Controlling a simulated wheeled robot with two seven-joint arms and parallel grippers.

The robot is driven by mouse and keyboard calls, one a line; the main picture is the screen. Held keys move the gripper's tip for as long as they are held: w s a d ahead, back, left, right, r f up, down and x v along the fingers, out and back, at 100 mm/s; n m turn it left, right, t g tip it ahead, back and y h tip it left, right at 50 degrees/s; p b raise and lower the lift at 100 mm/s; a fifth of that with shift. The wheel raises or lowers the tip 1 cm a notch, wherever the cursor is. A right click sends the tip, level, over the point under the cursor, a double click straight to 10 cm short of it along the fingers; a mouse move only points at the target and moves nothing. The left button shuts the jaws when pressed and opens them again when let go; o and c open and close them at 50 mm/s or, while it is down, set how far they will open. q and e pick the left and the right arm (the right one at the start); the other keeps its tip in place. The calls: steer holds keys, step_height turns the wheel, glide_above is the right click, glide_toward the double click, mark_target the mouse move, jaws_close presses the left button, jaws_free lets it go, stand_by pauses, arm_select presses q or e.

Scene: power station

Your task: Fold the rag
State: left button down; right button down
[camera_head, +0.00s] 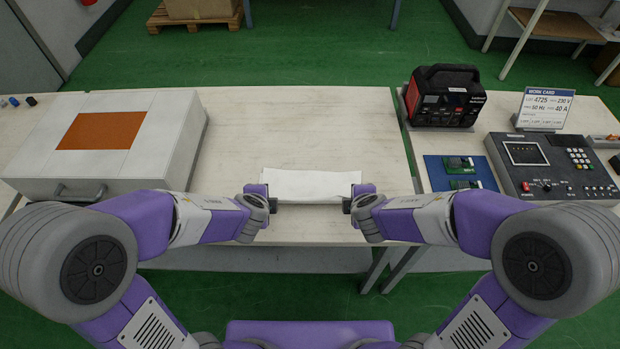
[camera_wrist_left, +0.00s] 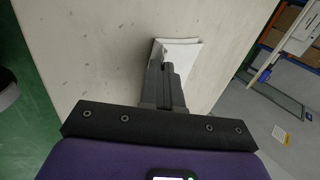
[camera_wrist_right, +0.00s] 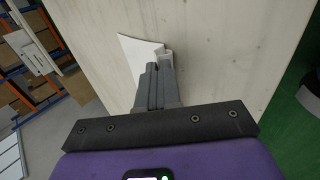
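The white rag (camera_head: 311,184) lies at the front middle of the pale table, a wide flat strip with its long sides running left to right. My left gripper (camera_head: 272,200) is at its near left corner and my right gripper (camera_head: 349,202) at its near right corner. In the left wrist view the fingers are close together at the rag (camera_wrist_left: 182,55), with its edge at their tips. In the right wrist view the closed fingers also meet the rag (camera_wrist_right: 140,52), which shows on both sides of the tips. The cloth between the fingertips is mostly hidden.
A large white case (camera_head: 60,150) with an orange panel stands at the left. At the right are a black and red power unit (camera_head: 444,96), a blue mat (camera_head: 436,174), a work card (camera_head: 544,108) and a control panel (camera_head: 560,165). The table behind the rag is clear.

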stand_by(0.3)
arm_select(q)
steer(key=c, duration=1)
jaws_free()
arm_select(e)
steer(key=c, duration=1)
jaws_free()
arm_select(q)
steer(key=shift+s+r, duration=0.1)
steer(key=shift+r, duration=0.2)
arm_select(e)
steer(key=shift+s+r, duration=0.1)
steer(key=shift+r, duration=0.2)
arm_select(q)
steer(key=v, duration=1)
steer(key=shift+w+r, duration=0.25)
steer(key=shift+r, duration=0.05)
arm_select(e)
steer(key=v, duration=1)
steer(key=shift+w+r, duration=0.25)
steer(key=shift+r, duration=0.05)
